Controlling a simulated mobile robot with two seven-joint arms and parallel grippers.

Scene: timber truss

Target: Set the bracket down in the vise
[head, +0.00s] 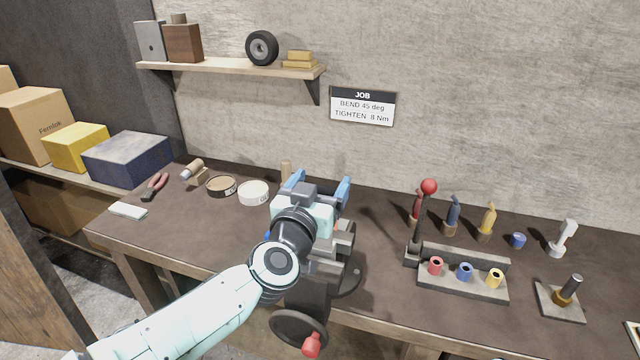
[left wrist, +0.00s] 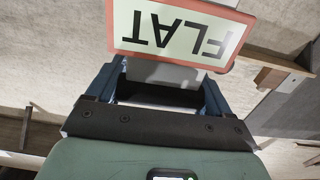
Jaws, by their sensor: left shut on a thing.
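My left gripper (head: 318,183) is above the vise (head: 318,270) at the front of the bench, its blue fingers pointing away toward the wall. In the left wrist view the gripper (left wrist: 162,76) is shut on a pale grey piece (left wrist: 165,74), which I take for the bracket. Most of the bracket is hidden, by the gripper in the head view and by a sign in the wrist view. The arm and gripper cover much of the vise and its jaws, so I cannot tell whether the bracket touches them. My right gripper is not in view.
A sign reading FLAT (left wrist: 178,32) shows upside down beyond the fingers. Right of the vise stand a red-knobbed lever (head: 428,187) and a socket rack (head: 463,285). Tape rolls (head: 253,193) and pliers (head: 155,186) lie left.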

